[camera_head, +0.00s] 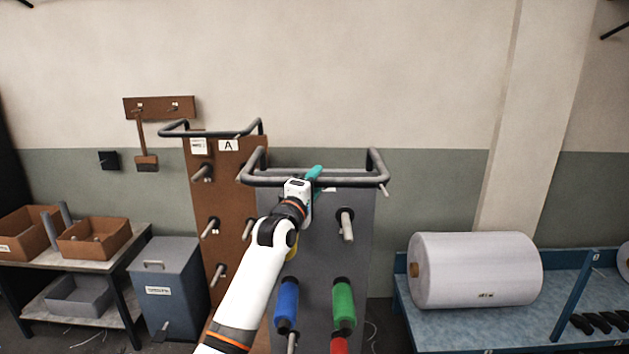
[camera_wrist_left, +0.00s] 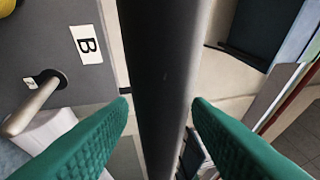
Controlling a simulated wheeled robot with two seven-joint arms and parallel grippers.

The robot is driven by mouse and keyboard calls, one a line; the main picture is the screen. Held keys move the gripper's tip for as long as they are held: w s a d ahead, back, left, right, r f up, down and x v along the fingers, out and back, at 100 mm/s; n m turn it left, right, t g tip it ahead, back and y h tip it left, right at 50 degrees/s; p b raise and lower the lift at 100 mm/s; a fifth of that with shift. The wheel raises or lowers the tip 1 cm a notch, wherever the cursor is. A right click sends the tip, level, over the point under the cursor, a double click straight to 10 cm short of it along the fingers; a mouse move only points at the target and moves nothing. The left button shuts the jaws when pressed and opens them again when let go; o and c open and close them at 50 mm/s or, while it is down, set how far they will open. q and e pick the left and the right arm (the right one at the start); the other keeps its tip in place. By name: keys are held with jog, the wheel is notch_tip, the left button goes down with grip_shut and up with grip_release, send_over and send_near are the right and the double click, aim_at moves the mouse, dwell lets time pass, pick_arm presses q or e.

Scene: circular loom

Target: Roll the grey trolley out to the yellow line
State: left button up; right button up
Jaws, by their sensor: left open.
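The grey trolley (camera_head: 323,245) is a tall upright panel in the middle, with pegs, blue, green and red spools, and a tubular handle (camera_head: 352,182) across its top. My left gripper (camera_head: 314,174) is at that handle. In the left wrist view the dark handle bar (camera_wrist_left: 165,50) runs between the two green fingers (camera_wrist_left: 160,108), which stand open with a gap on each side. A label "B" (camera_wrist_left: 87,45) shows on the trolley panel there. My left arm hides part of the panel. The right gripper and the yellow line are not in view.
A brown trolley (camera_head: 233,165) marked "A" stands close on the left. Further left are a grey bin (camera_head: 170,275) and a shelf with boxes (camera_head: 95,238). On the right a blue bench (camera_head: 470,320) carries a large white roll (camera_head: 475,268). The wall is behind.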

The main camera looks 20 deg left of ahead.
pick_arm(q)
grip_shut()
jog(key=shift+f, duration=0.1)
dwell(1.4)
